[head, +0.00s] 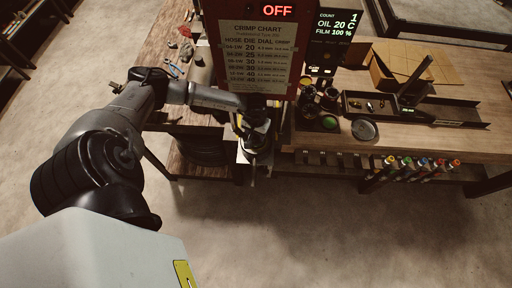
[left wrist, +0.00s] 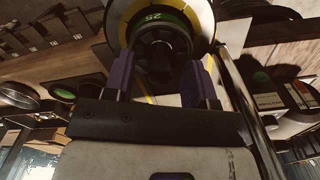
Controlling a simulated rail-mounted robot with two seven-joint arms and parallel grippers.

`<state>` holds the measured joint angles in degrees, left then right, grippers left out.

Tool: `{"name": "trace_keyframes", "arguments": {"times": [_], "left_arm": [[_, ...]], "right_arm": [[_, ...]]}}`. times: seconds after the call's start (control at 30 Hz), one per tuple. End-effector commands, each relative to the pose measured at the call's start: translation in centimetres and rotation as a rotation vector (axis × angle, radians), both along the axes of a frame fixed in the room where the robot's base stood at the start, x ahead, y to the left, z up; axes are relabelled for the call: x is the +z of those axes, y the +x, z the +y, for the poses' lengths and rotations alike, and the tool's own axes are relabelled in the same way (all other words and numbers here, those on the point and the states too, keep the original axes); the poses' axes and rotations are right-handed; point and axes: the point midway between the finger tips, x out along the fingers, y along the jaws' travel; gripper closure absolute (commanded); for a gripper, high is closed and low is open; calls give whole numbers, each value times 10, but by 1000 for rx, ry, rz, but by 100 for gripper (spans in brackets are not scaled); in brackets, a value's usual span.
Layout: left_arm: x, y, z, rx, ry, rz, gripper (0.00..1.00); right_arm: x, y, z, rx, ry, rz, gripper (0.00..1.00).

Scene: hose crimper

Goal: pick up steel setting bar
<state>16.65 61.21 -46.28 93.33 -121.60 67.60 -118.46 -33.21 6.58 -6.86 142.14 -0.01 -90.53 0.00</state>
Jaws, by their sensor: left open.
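My left gripper (head: 250,128) reaches to the front of the red crimper, below its crimp chart; its fingertips are small and dark there. In the left wrist view my left gripper (left wrist: 163,68) is open. Its two purple fingers are spread on either side of a dark round part (left wrist: 162,42) with a green band marked 25; I cannot tell whether they touch it. A shiny steel rod (left wrist: 247,100) runs slantwise just right of the fingers, outside them. It may be the steel setting bar, but I cannot be sure. My right gripper is not in view.
The red crimper (head: 292,82) shows OFF. The wooden bench (head: 450,140) carries a dark tray (head: 465,113), small cups, a round dish (head: 364,129) and a cardboard box (head: 385,72). Several colour-capped tools (head: 408,163) hang at its front edge. The floor in front is clear.

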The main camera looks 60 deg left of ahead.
Motion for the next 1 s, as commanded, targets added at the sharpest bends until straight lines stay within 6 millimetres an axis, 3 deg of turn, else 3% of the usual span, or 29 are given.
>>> {"name": "trace_keyframes", "arguments": {"times": [0.07, 0.6, 1.0], "left_arm": [[0, 0, 0, 0, 0, 0, 49], [0, 0, 0, 0, 0, 0, 100], [4, 1, 1, 1, 0, -3, 100]], "right_arm": [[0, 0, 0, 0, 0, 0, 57], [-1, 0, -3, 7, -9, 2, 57], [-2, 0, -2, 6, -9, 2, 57]]}}
